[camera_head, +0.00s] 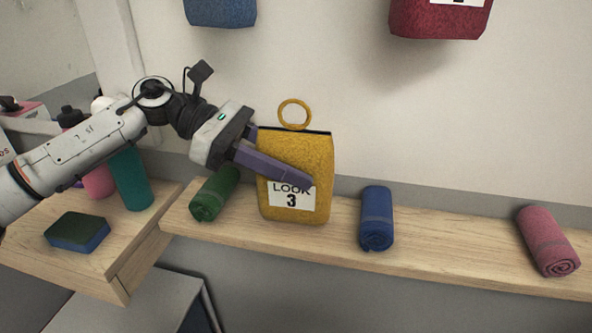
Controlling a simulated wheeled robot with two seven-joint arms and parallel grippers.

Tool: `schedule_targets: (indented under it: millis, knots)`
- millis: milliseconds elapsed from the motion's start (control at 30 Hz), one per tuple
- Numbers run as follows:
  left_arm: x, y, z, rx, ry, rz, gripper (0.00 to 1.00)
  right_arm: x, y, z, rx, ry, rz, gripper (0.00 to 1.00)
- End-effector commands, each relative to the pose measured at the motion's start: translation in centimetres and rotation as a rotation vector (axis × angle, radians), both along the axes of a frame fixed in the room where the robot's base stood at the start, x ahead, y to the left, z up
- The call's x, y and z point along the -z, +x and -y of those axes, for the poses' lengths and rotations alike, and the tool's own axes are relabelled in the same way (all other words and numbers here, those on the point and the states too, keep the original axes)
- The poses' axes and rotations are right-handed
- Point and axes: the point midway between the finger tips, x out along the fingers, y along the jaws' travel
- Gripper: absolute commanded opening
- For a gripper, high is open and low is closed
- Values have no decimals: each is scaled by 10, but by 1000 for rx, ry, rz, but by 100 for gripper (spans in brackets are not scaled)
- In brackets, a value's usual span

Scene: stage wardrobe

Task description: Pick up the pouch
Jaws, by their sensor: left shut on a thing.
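The pouch (311,158) is mustard yellow, with a ring on top and a white label reading "LOOK 3". It is upright in the middle of the head view, in front of the wall and over the wooden shelf. My left gripper (298,177) comes in from the left and is shut on the pouch, with a purple-grey finger across its front. The other finger is hidden behind the pouch. I cannot tell whether the pouch's bottom touches the shelf. My right gripper is out of view.
On the shelf (440,255) lie a green rolled towel (213,196), a blue one (376,220) and a pink one (548,241). A sponge (77,232) and bottles (131,178) are on the left counter. Blue (220,10) and red (440,20) pouches hang above.

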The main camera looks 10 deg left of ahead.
Motion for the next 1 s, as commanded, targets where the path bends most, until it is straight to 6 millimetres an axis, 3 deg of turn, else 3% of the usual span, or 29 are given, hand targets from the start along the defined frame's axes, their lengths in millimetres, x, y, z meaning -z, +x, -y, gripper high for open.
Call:
schedule_targets:
  millis: [300, 467, 800, 1000]
  knots:
    - [-63, -2, 0, 0, -2, 5, 9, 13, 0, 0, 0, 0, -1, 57]
    - [-57, -37, -1, 1, 0, 4, 9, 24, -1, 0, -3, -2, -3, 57]
    - [-56, -135, 0, -2, 2, 3, 9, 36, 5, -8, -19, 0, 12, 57]
    - [-58, -172, 0, -2, 0, 2, 9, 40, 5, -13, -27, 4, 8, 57]
